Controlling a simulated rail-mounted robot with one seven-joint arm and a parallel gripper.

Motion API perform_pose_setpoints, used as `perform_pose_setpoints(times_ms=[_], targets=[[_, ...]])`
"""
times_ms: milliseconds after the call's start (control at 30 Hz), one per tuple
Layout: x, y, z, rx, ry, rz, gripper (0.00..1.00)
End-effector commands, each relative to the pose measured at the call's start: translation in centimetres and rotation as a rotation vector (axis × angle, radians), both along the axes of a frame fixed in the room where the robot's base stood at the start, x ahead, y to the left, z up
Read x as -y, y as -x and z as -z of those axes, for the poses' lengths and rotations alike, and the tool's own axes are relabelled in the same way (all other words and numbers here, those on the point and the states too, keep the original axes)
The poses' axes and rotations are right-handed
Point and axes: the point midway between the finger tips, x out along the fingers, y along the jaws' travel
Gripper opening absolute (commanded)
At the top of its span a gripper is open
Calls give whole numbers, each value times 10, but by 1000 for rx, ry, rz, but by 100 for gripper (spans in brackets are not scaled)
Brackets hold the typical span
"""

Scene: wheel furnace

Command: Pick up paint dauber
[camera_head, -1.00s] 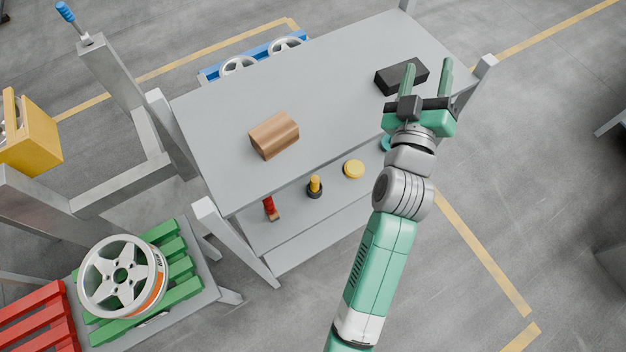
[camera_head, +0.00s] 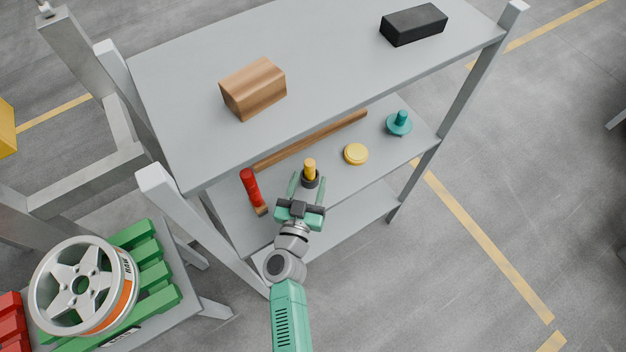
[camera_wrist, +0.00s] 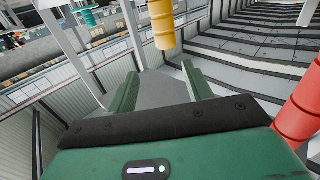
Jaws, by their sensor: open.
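A tool with a yellow handle and a round black base, which looks like the paint dauber (camera_head: 310,167), stands upright on the middle shelf of the grey rack. My gripper (camera_head: 308,178) is open, its two green fingers on either side of the dauber's base in the head view. In the wrist view the fingers (camera_wrist: 160,70) are spread and empty. The yellow handle (camera_wrist: 163,24) shows just beyond their tips at the top, apart from them. The dauber's base is not visible there.
A red-handled brush (camera_head: 252,188) is close on the left. A yellow round tin (camera_head: 356,154), a teal knobbed disc (camera_head: 399,124) and a wooden bar (camera_head: 312,141) share the shelf. The top shelf (camera_head: 330,75) overhangs, bearing a wooden block (camera_head: 253,88) and a black block (camera_head: 413,24).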

Motion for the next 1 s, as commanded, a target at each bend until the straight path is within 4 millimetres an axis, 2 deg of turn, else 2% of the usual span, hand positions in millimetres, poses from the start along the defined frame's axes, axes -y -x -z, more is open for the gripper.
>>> perform_pose_setpoints(times_ms=[33,100,267,400,567,800,1000], targets=[[-10,3,14,-2,-30,-7,50],[-15,5,17,-4,-56,-10,50],[-14,1,16,-3,-59,-8,50],[-10,-17,18,-2,-59,-8,50],[-7,-26,17,-2,-58,-8,50],[2,-65,19,-1,-58,-7,50],[4,-71,16,-3,-57,-9,50]])
